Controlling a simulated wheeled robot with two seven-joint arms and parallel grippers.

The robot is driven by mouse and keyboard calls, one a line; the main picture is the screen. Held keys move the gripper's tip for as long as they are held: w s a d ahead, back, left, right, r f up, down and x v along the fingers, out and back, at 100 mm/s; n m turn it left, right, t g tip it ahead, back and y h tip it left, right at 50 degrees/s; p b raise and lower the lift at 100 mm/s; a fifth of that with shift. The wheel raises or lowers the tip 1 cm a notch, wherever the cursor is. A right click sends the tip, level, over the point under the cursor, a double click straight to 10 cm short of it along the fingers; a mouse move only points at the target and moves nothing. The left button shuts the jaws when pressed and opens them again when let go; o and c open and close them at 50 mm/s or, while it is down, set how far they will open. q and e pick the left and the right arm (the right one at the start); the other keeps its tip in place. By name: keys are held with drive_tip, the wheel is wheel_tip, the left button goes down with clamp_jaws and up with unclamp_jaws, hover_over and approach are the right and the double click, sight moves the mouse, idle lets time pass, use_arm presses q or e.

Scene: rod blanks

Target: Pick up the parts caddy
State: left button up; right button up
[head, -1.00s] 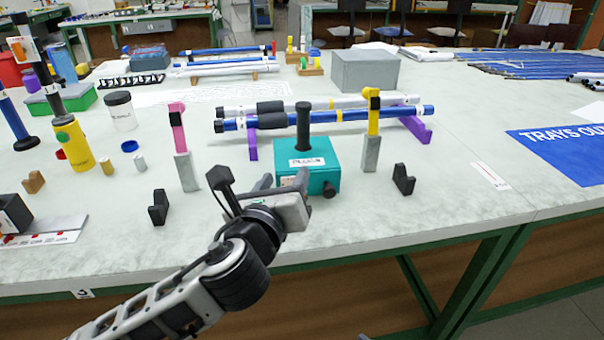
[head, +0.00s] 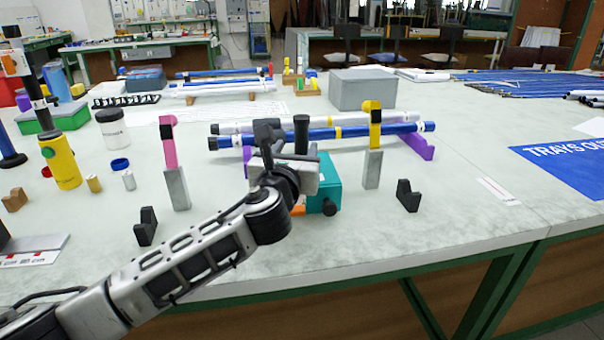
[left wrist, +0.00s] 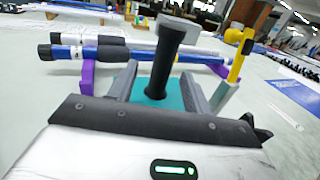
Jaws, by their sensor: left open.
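The parts caddy is a teal box (head: 328,180) with an upright black post handle (head: 301,134), standing on the pale table. In the head view my left gripper (head: 302,160) is in front of it and hides much of its body. In the left wrist view the black handle (left wrist: 163,62) rises between the two open fingers of my left gripper (left wrist: 160,85), with the caddy's teal top (left wrist: 180,96) below. My right gripper is not in view.
Blue and white rods (head: 340,131) lie on purple stands (head: 418,146) behind the caddy. A pink-topped post (head: 168,145) stands to the left, a yellow-topped post (head: 374,130) to the right. Black notched blocks (head: 408,196) flank the caddy. The front right of the table is clear.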

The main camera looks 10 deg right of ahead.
sight(300, 145)
use_arm(q)
drive_tip(key=b+x, duration=0.1)
drive_tip(key=x, duration=0.2)
drive_tip(key=shift+w+d+f, duration=0.1)
drive_tip(key=shift+w+d, duration=0.05)
drive_tip(key=shift+d, duration=0.15)
drive_tip(key=shift+w+d, duration=0.2)
drive_tip(key=shift+w, duration=0.45)
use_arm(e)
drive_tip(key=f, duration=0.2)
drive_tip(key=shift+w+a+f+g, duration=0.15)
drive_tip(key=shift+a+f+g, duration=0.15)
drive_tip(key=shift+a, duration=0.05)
use_arm(q)
clamp_jaws()
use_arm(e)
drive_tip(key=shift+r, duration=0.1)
